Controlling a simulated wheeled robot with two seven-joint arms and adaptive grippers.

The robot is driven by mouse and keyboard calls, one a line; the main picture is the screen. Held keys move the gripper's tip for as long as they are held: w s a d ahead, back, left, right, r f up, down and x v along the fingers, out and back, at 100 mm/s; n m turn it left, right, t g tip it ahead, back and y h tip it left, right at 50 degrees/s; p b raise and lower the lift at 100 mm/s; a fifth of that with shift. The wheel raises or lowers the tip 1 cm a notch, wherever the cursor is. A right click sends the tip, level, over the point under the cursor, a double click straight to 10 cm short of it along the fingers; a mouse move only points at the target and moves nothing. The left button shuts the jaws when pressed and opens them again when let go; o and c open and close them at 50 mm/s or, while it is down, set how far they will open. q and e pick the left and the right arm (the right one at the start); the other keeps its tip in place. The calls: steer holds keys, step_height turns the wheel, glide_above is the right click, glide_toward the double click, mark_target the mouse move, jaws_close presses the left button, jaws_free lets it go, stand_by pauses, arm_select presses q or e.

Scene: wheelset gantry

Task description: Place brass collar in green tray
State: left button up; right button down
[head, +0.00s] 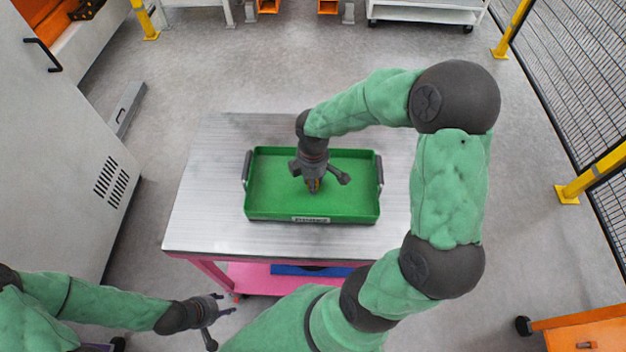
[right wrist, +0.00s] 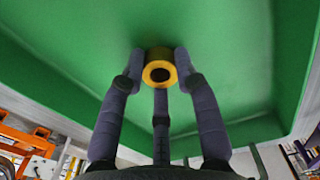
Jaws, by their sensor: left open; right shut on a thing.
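The green tray (head: 270,205) lies on a metal-topped table, with dark handles at its left and right ends. My right gripper (head: 313,184) points down over the middle of the tray. In the right wrist view my right gripper (right wrist: 160,75) is shut on the brass collar (right wrist: 159,54), a yellow ring with a dark hole, with the green tray (right wrist: 230,60) filling the background. In the head view only a bit of the collar (head: 313,185) shows between the fingers. I cannot tell whether the collar touches the tray floor. My left gripper (head: 214,312) is open and empty, left of the table's front.
The table (head: 200,220) has bare metal around the tray and a pink lower shelf (head: 250,280). A grey cabinet (head: 60,150) stands at the left. A mesh fence with yellow posts (head: 590,175) runs along the right. An orange cart (head: 580,330) is at the lower right.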

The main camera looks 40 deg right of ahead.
steer(key=c, duration=0.9)
jaws_free()
steer(key=shift+f, duration=0.1)
step_height(320, 180, up, 12)
steer(key=p, duration=0.4)
steer(key=shift+r, duration=0.2)
